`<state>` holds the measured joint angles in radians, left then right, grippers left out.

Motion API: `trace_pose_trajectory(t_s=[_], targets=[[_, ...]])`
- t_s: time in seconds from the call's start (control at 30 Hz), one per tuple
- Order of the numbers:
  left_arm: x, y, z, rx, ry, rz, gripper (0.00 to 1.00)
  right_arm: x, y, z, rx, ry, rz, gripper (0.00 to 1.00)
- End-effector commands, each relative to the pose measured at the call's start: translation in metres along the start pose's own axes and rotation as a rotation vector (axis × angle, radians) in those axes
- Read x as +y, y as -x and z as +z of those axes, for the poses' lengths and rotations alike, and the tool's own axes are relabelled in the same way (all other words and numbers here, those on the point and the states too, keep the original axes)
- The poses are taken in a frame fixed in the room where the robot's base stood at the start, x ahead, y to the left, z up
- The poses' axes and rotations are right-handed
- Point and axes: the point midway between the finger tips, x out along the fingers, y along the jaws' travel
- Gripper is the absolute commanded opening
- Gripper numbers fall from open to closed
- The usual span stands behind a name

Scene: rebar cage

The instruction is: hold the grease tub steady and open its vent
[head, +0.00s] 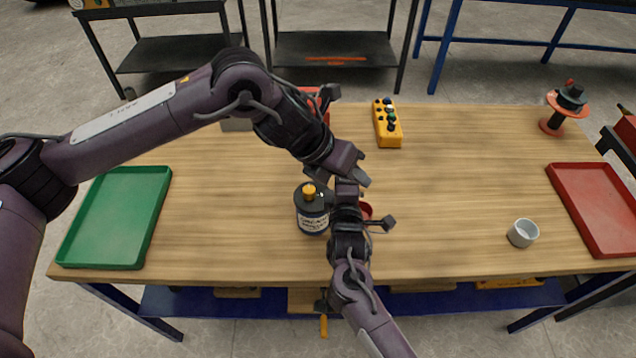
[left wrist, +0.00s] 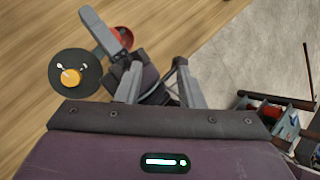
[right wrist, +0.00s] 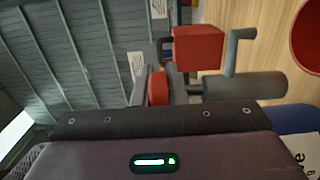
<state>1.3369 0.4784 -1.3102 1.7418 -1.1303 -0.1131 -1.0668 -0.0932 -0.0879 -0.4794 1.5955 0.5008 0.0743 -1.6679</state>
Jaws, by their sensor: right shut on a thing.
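The grease tub (head: 312,220) stands upright on the table, with a dark top, a white label and an orange knob (head: 309,190). The left wrist view shows its dark lid (left wrist: 92,83) and knob left of the fingers. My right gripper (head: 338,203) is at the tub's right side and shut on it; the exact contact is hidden. The right wrist view shows part of a label (right wrist: 303,158) at the lower right. My left gripper (head: 352,170) is open and empty, above and to the right of the tub, close over my right gripper.
A red bowl (head: 366,209) sits just right of my right gripper. The table right of centre is mostly clear.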

Motion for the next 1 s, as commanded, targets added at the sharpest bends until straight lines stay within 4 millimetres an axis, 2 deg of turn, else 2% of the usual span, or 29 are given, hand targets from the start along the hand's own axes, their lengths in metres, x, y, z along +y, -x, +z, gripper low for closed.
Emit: trace_pose_trajectory(t_s=[0.03,0.1,0.2,0.27,0.33,0.4,0.43,0.57,0.67,0.87,1.0], targets=[[-0.032,-0.005,0.013,-0.053,0.029,-0.136,0.35,-0.001,0.000,-0.001,0.001,0.000,-0.001,0.00],[-0.072,0.002,0.038,-0.150,0.073,-0.324,0.35,-0.001,0.000,-0.001,0.001,0.001,-0.002,0.00],[-0.111,0.030,0.077,-0.310,0.141,-0.574,0.35,-0.001,0.000,0.000,0.001,0.001,-0.002,0.00],[-0.122,0.053,0.100,-0.418,0.187,-0.712,0.35,-0.001,0.000,0.000,0.001,0.001,-0.002,0.00],[-0.122,0.086,0.125,-0.558,0.241,-0.855,0.35,-0.001,0.000,0.000,0.000,0.001,-0.002,0.00],[-0.106,0.112,0.140,-0.687,0.322,-0.966,0.35,-0.001,0.000,0.000,0.000,0.001,-0.002,0.00],[-0.096,0.114,0.140,-0.711,0.382,-0.997,0.35,-0.001,0.000,0.000,0.000,0.001,-0.002,0.00],[-0.050,0.086,0.113,-0.692,0.749,-1.087,0.35,-0.001,0.000,0.000,0.000,0.001,-0.002,0.00],[-0.015,0.064,0.086,-0.675,1.031,-1.154,0.35,-0.001,0.000,0.000,0.000,0.001,-0.002,0.00],[0.045,0.023,0.012,-0.643,1.577,-1.278,0.35,-0.001,0.000,0.000,0.001,0.000,-0.002,0.00],[0.077,0.001,-0.049,-0.632,1.924,-1.357,0.35,-0.001,0.000,0.000,0.001,0.000,-0.002,0.00]])
